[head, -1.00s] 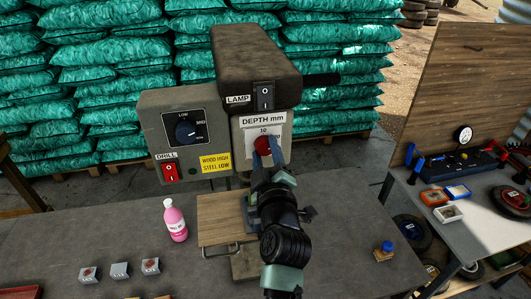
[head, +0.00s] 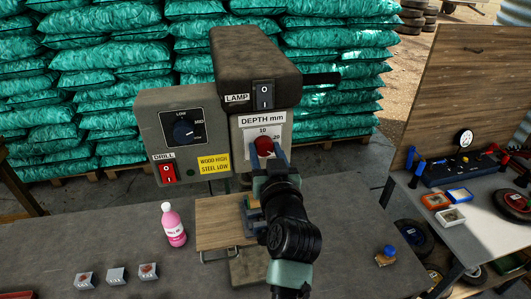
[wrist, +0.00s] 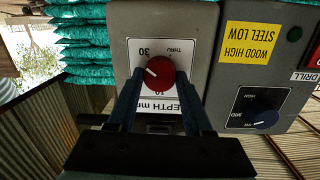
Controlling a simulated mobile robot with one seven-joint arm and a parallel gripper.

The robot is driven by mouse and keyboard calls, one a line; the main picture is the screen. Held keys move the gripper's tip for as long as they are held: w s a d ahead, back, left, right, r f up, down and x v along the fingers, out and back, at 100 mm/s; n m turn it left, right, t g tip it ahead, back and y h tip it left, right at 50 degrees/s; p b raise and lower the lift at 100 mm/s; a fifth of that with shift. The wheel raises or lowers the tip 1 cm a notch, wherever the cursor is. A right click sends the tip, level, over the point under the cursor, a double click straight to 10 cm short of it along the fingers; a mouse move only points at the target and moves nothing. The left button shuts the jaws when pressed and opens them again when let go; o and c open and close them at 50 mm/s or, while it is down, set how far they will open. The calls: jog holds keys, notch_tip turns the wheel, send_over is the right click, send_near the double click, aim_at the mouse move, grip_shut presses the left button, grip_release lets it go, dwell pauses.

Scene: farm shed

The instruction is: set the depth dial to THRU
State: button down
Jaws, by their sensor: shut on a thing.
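The red depth dial (head: 264,146) sits on the grey drill head under the "DEPTH mm" label (head: 262,120). My gripper (head: 267,157) is shut on the dial, with one finger on each side of it. In the wrist view, the dial (wrist: 160,72) sits between the fingertips. This view shows the scale upside down, with THRU (wrist: 181,46) above the dial, 30 at its upper left and 10 below. The dial's white pointer line points left and slightly up, away from THRU. In the head view, my gripper hides the lower scale.
The drill speed box (head: 184,142) with a black knob and red DRILL switch (head: 167,172) is just left. The lamp switch (head: 264,95) is above. A pink bottle (head: 173,224) and a wooden board (head: 220,221) are below on the bench.

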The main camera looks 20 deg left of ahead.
jog(key=m, duration=0.4)
jog(key=shift+g, duration=0.3)
jog(key=m+y, duration=0.1)
jog(key=m, duration=0.2)
jog(key=shift+w+d+m, duration=0.1)
jog(key=shift+m, duration=0.2)
jog(key=m+p, duration=0.1)
jog(key=m, duration=0.3)
jog(key=shift+y, duration=0.3)
jog(key=shift+f+m+p, duration=0.1)
jog(key=shift+m+p, duration=0.2)
jog(key=shift+m, duration=1.3)
jog(key=shift+d+m, duration=0.1)
jog(key=shift+m, duration=0.2)
jog(key=shift+c, duration=1.5)
grip_release()
